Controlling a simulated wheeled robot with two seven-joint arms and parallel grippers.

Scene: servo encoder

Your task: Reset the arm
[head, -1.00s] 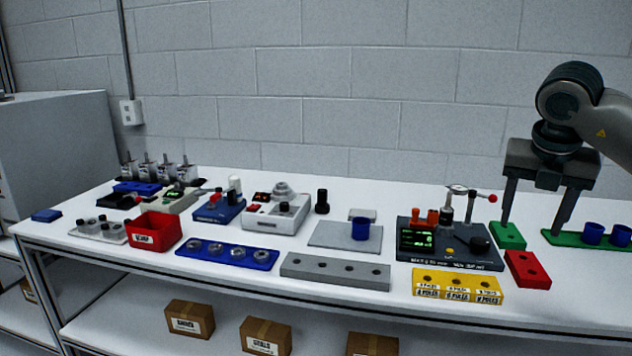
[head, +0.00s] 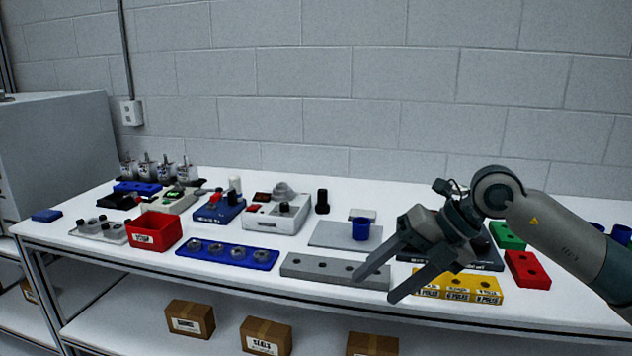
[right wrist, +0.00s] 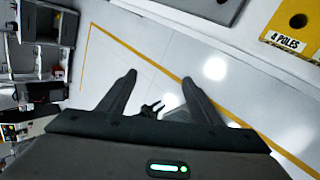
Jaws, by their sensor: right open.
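My right gripper (head: 376,283) is open and empty. In the head view it points down and to the left, in front of the dark test device (head: 488,262) and over the right end of the grey block with holes (head: 320,270). My right arm (head: 560,228) comes in from the right edge and hides most of that device.
The yellow labelled block (head: 478,284) is close to the right gripper. A blue cup (head: 361,229) stands on a grey plate (head: 330,236). A red bin (head: 155,231) and a blue tray (head: 228,257) are further left. Red (head: 527,268) and green (head: 507,235) blocks lie near the arm. Boxes (head: 266,336) sit on the lower shelf.

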